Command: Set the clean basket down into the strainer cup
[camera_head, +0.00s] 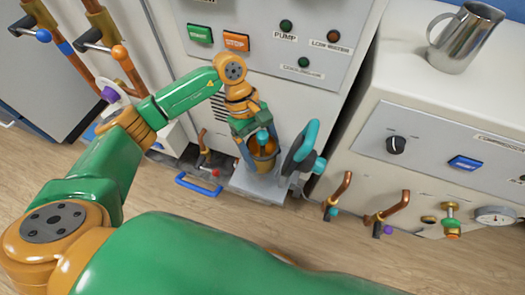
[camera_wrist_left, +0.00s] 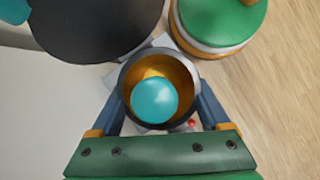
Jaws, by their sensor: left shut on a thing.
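My left gripper (camera_head: 263,158) reaches down from my green and orange arm, its blue fingers on either side of a round basket. The basket (camera_wrist_left: 172,72) has a dark rim, an orange inside and a teal ball knob (camera_wrist_left: 155,101) at its middle. The gripper is shut on it, as the left wrist view shows (camera_wrist_left: 162,105). In the head view the basket (camera_head: 266,164) is over the grey strainer base (camera_head: 262,184). The strainer cup's opening is hidden by the basket and fingers, so I cannot tell how deep the basket sits. My right gripper is out of view.
A dark round lid with a teal handle (camera_head: 300,150) stands open just right of the basket; its dark disc (camera_wrist_left: 95,25) fills the wrist view's upper left. Copper pipes (camera_head: 338,192) and a machine with a steel jug (camera_head: 465,38) stand right.

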